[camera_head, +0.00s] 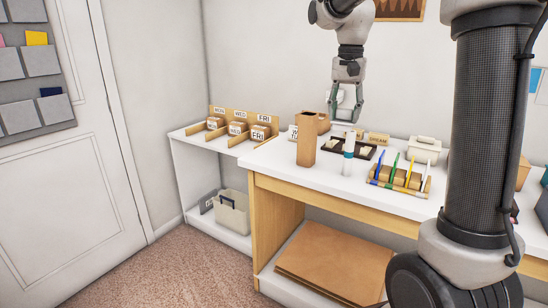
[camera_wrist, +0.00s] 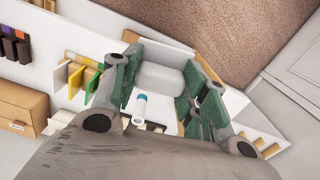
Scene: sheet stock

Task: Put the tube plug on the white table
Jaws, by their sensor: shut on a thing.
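My gripper (camera_head: 346,108) is raised above the back of the white table (camera_head: 278,162), over a dark tray. It is shut on a pale, rounded piece, which I take to be the tube plug (camera_wrist: 158,78); in the wrist view it sits between the green-padded fingers. In the head view the fingers partly hide it, and it is held clear of the tabletop. The white table also shows in the wrist view, largely hidden by the gripper.
A tall brown box (camera_head: 307,140) and a white bottle with a blue band (camera_head: 349,153) stand near the dark tray (camera_head: 367,151). A rack with coloured dividers (camera_head: 398,178) is to the right. The table's front left is clear. A lower shelf with labelled boxes (camera_head: 237,128) adjoins at left.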

